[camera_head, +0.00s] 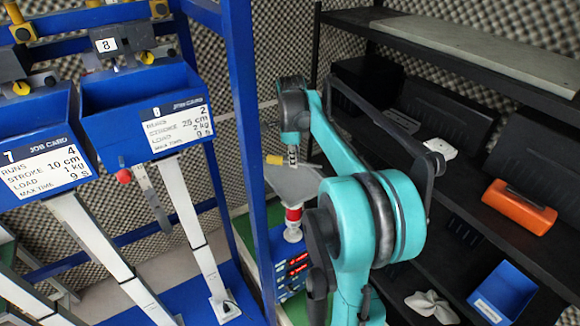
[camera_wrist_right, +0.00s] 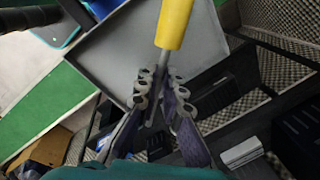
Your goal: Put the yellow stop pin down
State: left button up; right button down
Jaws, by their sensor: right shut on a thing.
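The yellow stop pin (camera_head: 273,160) is in my right gripper (camera_head: 292,156), just above the grey tray (camera_head: 296,188) beside the blue frame. In the right wrist view the yellow handle (camera_wrist_right: 173,24) points up and away, and its thin shaft lies between the closed finger pads of the right gripper (camera_wrist_right: 158,88). The grey tray also shows behind it in the right wrist view (camera_wrist_right: 105,55); its visible floor looks bare. Whether the pin touches the tray, I cannot tell. My left gripper is not in view.
A blue upright (camera_head: 249,150) stands close left of the gripper. Blue bins with job cards, number 8 (camera_head: 150,105) nearest, hang further left. A red-and-white post (camera_head: 293,224) is below the tray. Black shelves at right hold an orange case (camera_head: 519,206) and a blue bin (camera_head: 503,292).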

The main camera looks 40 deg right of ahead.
aim_at(292, 177)
jog(key=shift+w+a+f, duration=0.2)
jog(key=shift+w+f, duration=0.1)
jog(key=shift+w, duration=0.15)
jog(key=f, duration=0.1)
jog(key=f+p, duration=0.1)
jog(key=f, duration=0.1)
jog(key=shift+s+a+f, duration=0.1)
jog(key=shift+s+f, duration=0.05)
jog(key=shift+s, duration=0.25)
jog(key=shift+w+f, duration=0.3)
jog(key=shift+f, duration=0.15)
jog(key=shift+s, duration=0.25)
jog(key=c, duration=1.7)
grip_release()
jog(key=shift+w, duration=0.1)
jog(key=r, duration=0.4)
jog(key=s+a+r+b, duration=0.1)
jog(key=r, duration=0.7)
jog(key=shift+s+a, duration=0.2)
jog(key=shift+a, duration=0.1)
